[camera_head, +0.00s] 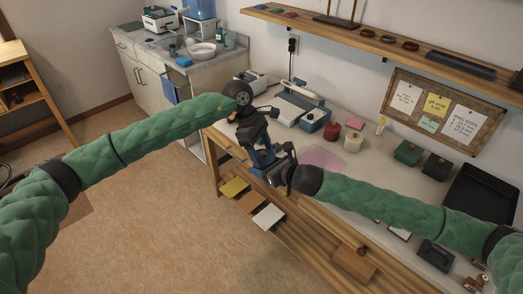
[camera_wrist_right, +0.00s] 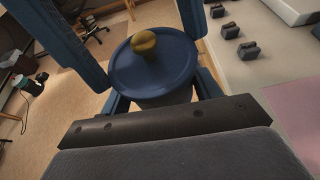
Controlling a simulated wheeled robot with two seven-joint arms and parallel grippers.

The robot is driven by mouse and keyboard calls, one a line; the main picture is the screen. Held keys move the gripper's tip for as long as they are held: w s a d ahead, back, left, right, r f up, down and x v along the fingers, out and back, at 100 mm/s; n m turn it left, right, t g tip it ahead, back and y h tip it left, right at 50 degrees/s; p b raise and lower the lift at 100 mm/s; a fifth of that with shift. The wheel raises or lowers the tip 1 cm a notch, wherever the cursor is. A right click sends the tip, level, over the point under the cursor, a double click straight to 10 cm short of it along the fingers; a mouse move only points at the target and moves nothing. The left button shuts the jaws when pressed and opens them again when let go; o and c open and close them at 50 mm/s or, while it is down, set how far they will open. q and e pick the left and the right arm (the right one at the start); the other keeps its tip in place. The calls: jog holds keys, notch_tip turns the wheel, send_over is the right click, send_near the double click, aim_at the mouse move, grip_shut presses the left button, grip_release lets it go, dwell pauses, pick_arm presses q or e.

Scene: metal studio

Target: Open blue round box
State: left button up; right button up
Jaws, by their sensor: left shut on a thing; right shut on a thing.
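The blue round box shows in the right wrist view, with a flat round blue lid (camera_wrist_right: 160,72) and a gold knob (camera_wrist_right: 144,43) on top. Its greyish lower body (camera_wrist_right: 165,98) shows under the lid's rim. My right gripper (camera_head: 279,171) is shut on the body, with its fingers on either side. My left gripper (camera_head: 261,152) comes in from the opposite side; its blue fingers flank the lid, and it is shut on the lid. In the head view the box is mostly hidden between the two grippers. I cannot tell whether the lid is apart from the body.
The long workbench (camera_head: 330,160) lies beyond and right of the grippers. It bears a scale-like device (camera_head: 300,108), a red jar (camera_head: 332,131), a cream jar (camera_head: 353,141), a green box (camera_head: 408,153) and a black tray (camera_head: 482,195). The floor on the left is open.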

pick_arm(q)
jog(key=shift+r, duration=0.25)
jog(key=shift+r, duration=0.35)
jog(key=shift+r, duration=0.6)
